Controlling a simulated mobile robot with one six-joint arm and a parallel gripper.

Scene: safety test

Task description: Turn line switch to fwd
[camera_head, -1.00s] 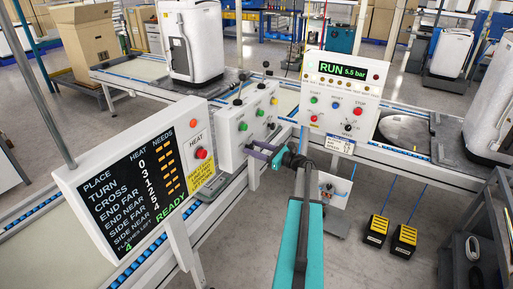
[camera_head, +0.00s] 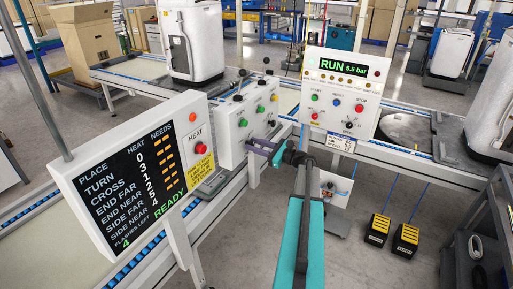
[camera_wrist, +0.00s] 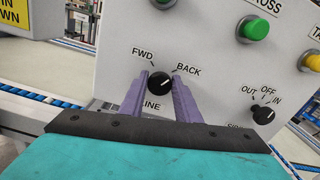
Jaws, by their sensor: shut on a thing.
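The line switch (camera_wrist: 159,84) is a black round knob on the light grey panel, with LINE below it, FWD at its upper left and BACK at its upper right. Its white mark points to the upper right, toward BACK. My gripper (camera_wrist: 161,77) has its two purple fingers on either side of the knob and is shut on it. In the head view my gripper (camera_head: 254,144) reaches the lower part of the control panel (camera_head: 230,122), where the fingers and arm hide the knob.
On the same panel are a green button (camera_wrist: 254,27), a yellow button (camera_wrist: 312,62) and another knob (camera_wrist: 263,114) marked OUT, OFF, IN. A display board (camera_head: 120,190) stands to the left in the head view. A RUN panel (camera_head: 345,95) stands to the right.

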